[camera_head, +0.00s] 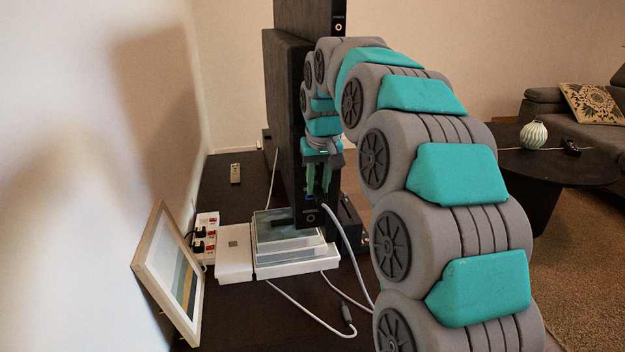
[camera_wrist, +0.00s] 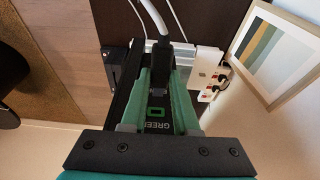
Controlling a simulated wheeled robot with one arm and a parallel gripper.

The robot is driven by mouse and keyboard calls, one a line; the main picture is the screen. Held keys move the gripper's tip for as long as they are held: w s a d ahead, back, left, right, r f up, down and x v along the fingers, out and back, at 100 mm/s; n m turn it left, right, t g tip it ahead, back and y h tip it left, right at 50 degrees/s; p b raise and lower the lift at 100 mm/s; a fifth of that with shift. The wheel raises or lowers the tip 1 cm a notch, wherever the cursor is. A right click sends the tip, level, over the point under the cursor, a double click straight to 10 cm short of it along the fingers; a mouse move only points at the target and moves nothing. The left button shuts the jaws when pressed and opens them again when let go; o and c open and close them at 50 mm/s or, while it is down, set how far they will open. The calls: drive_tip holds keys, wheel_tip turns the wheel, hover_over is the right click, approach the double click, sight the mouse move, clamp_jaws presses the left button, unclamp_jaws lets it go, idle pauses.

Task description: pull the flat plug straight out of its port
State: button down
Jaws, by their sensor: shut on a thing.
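A white cable (camera_wrist: 153,18) runs away from the plug's far end. In the head view the fingers mostly cover the plug.
A white device with stacked boxes (camera_head: 234,262) lies left of my gripper. Loose white cables cross the cabinet front.

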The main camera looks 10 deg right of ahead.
sight(321, 196)
drive_tip(key=shift+s+f+b, duration=0.15)
drive_tip(key=shift+s+b, duration=0.3)
drive_tip(key=shift+s, duration=1.2)
